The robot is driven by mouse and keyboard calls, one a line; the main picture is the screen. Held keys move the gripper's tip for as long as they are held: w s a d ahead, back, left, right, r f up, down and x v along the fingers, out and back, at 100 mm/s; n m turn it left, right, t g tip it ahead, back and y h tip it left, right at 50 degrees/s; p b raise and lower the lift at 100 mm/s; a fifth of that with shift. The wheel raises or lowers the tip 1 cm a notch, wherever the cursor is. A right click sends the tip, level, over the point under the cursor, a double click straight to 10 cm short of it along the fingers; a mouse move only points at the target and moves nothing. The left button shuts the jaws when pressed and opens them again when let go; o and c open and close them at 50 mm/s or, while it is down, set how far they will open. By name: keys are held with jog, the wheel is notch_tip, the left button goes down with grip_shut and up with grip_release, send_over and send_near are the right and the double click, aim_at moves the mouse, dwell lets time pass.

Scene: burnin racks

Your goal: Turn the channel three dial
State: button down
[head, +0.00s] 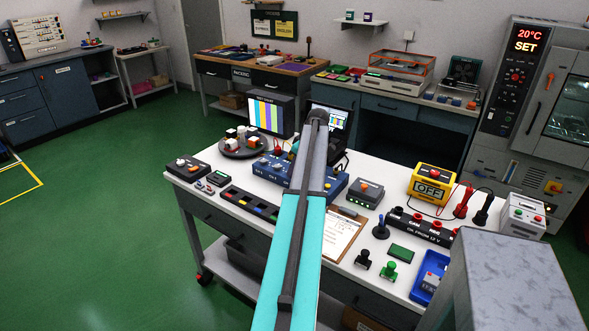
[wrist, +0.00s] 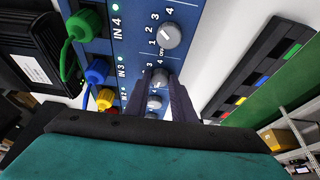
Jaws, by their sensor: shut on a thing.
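The blue switch box (head: 335,187) stands on the white bench in the head view, partly hidden behind my arm. In the wrist view its blue panel (wrist: 126,47) shows the labels IN 4, IN 3 and IN 2. The channel three dial (wrist: 158,76) is grey and sits beside IN 3. My gripper (wrist: 159,75) is shut on it, with one dark finger on each side. The channel four dial (wrist: 170,36) is farther up and free of the fingers. Another grey dial (wrist: 154,101) shows between the fingers lower down. The channel three pointer is too small to read.
Green (wrist: 86,25), blue (wrist: 97,72) and yellow (wrist: 105,98) plugs stick out beside the dials. A black strip with coloured tabs (wrist: 262,75) lies to the right. On the bench, a grey box (head: 366,193) and a clipboard (head: 343,232) stand close to my arm.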

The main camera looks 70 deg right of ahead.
jog(key=shift+s+f, duration=0.1)
jog(key=shift+s, duration=0.05)
jog(key=c, duration=1.5)
grip_release()
jog(key=shift+c, duration=0.2)
jog(key=shift+r, duration=0.2)
jog(key=b+v, duration=0.2)
jog(key=v, duration=1.1)
jog(key=shift+s+r, duration=0.1)
jog(key=shift+r, duration=0.15)
